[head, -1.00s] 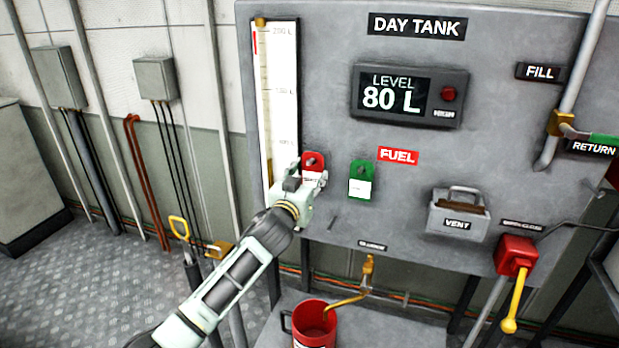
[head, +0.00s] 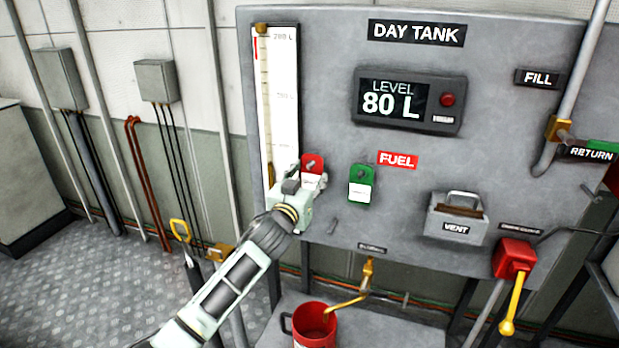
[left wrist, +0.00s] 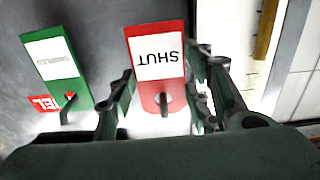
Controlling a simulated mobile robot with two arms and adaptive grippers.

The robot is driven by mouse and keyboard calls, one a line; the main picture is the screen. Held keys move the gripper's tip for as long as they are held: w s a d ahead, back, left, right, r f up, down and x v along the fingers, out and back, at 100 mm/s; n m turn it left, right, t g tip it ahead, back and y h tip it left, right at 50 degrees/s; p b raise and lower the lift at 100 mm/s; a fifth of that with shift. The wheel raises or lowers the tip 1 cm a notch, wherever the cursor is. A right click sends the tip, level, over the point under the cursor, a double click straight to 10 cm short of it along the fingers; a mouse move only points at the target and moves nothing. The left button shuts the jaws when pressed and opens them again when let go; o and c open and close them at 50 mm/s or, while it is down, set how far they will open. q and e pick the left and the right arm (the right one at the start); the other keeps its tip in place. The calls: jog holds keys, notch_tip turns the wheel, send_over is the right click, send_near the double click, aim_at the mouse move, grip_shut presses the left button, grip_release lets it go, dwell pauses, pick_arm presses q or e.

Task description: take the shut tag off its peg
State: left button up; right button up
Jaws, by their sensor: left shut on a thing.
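The red shut tag (head: 312,164) hangs on its peg on the grey panel, left of the green tag. In the left wrist view the shut tag (left wrist: 157,60) shows its white label reading SHUT, upside down, with the peg (left wrist: 163,102) through its red end. My left gripper (head: 310,182) is at the tag, its fingers (left wrist: 160,80) on either side of the tag's edges, shut on it. In the head view the gripper hides the tag's lower part. My right gripper is not in view.
A green tag (head: 361,186) hangs close on the right. The sight gauge (head: 284,100) is just left of the red tag. A vent box (head: 457,217), a red valve with a yellow handle (head: 514,259) and a red bucket (head: 315,325) are lower down.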

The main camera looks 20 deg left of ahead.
pick_arm(q)
jog(key=shift+s+r+p, duration=0.1)
jog(key=shift+s+p, duration=0.2)
jog(key=shift+s, duration=0.35)
jog(key=shift+s+a, duration=0.1)
jog(key=shift+s, duration=0.15)
jog(key=shift+s+r, duration=0.1)
jog(key=shift+s, duration=0.1)
jog(key=shift+s+r+p, duration=0.15)
jog(key=shift+s+p, duration=0.8)
jog(key=shift+s, duration=0.6)
jog(key=shift+s, duration=0.1)
jog(key=shift+s, duration=0.2)
